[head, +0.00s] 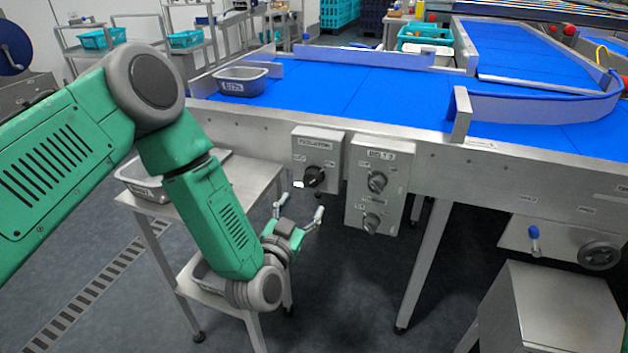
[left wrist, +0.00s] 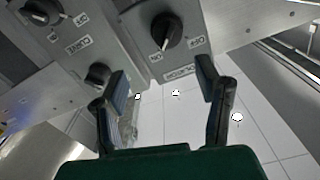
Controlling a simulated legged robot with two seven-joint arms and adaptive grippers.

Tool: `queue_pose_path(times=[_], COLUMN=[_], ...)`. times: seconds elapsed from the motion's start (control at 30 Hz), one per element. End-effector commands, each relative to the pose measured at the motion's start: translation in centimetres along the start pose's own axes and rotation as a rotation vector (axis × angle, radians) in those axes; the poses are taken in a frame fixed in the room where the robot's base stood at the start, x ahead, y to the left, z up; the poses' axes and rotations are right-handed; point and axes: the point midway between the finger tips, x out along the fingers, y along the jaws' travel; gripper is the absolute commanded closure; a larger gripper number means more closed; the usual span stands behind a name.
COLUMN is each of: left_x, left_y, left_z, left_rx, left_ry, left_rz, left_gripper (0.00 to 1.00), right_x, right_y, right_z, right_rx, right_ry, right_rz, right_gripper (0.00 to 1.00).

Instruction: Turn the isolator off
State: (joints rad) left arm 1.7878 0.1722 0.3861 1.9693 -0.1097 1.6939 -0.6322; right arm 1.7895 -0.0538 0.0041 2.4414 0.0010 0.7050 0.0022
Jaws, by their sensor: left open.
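The isolator is a grey box (head: 318,152) on the conveyor's front side, with a label reading ISOLATOR and a black rotary knob (head: 314,176). In the left wrist view, upside down, the isolator knob (left wrist: 166,31) shows at upper middle with small ON and OFF labels beside it. My left gripper (head: 299,209) is open and empty, just below the isolator box and apart from the knob. Its two fingers (left wrist: 162,82) stand wide apart in the wrist view. My right gripper is out of view.
A second grey box (head: 378,187) with two knobs hangs close right of the isolator. Above is the blue conveyor belt (head: 340,88) with a grey tub (head: 242,80). A metal trolley (head: 255,176) stands behind my left arm.

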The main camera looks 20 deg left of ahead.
Motion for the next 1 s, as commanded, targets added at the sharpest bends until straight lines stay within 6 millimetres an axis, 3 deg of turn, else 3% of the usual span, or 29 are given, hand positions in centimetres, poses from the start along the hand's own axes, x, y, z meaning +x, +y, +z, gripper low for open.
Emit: queue_pose_path(times=[0.3, 0.5, 0.93, 0.97, 1.0], left_x=[6.9, 9.8, 10.9, 10.9, 10.9], left_y=[-1.0, -0.5, -0.6, -0.7, -0.8], left_z=[0.7, 0.4, 0.4, 0.5, 0.5], left_rx=[-0.012, -0.006, -0.008, -0.009, -0.01], left_ry=[0.002, -0.001, -0.003, -0.004, -0.004], left_rz=[-0.004, -0.003, 0.0, 0.0, 0.0], left_gripper=[0.42, 0.42, 0.42, 0.46, 0.6], right_x=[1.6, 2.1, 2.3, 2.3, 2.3], right_y=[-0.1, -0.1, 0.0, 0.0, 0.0], right_z=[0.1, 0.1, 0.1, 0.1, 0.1], right_rx=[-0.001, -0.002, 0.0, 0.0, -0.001], right_ry=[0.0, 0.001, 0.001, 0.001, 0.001], right_rz=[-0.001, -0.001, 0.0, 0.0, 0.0], right_gripper=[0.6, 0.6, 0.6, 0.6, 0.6])
